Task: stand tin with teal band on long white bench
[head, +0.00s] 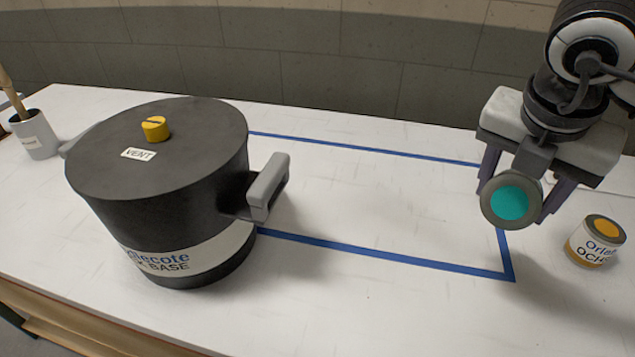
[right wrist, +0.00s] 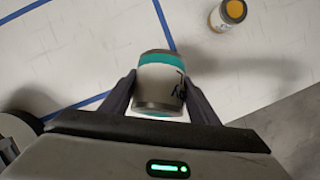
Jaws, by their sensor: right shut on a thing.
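The tin with the teal band (right wrist: 160,82) is held between the two fingers of my right gripper (right wrist: 158,95) in the right wrist view. In the head view the tin (head: 510,203) shows its round teal end toward the camera, so it is tilted over. My right gripper (head: 520,195) is shut on it, above the right part of the long white bench (head: 390,315). The tin appears clear of the bench top. My left gripper is not in view.
A large black pot (head: 165,205) with a yellow knob and grey handles stands on the left. An ochre tin (head: 597,242) stands at the right. A grey cup (head: 35,135) is at the far left. Blue tape (head: 390,257) outlines a bare area mid-bench.

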